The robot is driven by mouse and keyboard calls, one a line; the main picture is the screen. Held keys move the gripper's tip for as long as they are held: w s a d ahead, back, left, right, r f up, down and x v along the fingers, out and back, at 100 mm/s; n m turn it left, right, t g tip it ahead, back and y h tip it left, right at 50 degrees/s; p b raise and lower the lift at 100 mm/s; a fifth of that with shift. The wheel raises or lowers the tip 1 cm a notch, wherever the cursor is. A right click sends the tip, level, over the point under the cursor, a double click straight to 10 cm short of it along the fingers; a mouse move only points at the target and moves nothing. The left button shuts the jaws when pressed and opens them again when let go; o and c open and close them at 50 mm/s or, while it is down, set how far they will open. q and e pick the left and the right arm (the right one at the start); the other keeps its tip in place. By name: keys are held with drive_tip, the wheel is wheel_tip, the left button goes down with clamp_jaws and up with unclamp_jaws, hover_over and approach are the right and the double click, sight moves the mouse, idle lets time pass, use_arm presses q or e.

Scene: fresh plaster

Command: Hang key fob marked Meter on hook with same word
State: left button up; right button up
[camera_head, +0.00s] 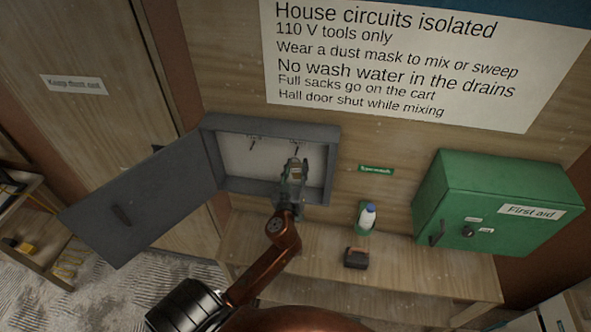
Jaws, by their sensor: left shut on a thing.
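The grey key cabinet (265,126) is open on the wall, its door (140,200) swung out to the left. Small hooks show on its pale back panel, one at the left (252,146) and one nearer the middle (292,150). Any words by them are too small to read. My left gripper (296,166) is inside the cabinet opening, in front of the back panel and just below the middle hook. It is shut on the key fob, which is mostly hidden by the fingers; its word cannot be read. My right gripper is not in view.
A green first aid box (500,195) hangs at the right. A shelf (35,235) stands at the far left.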

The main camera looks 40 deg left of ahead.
sight(300, 154)
use_arm(q)
drive_tip(key=shift+f+b+x, duration=0.2)
drive_tip(key=shift+b+x, duration=0.05)
drive_tip(key=shift+x, duration=0.5)
drive_tip(key=shift+f+b+x, duration=0.2)
drive_tip(key=shift+x, duration=0.55)
drive_tip(key=shift+f+b+x, duration=0.15)
drive_tip(key=shift+b+x, duration=0.1)
drive_tip(key=shift+x, duration=0.55)
drive_tip(key=o, duration=1.2)
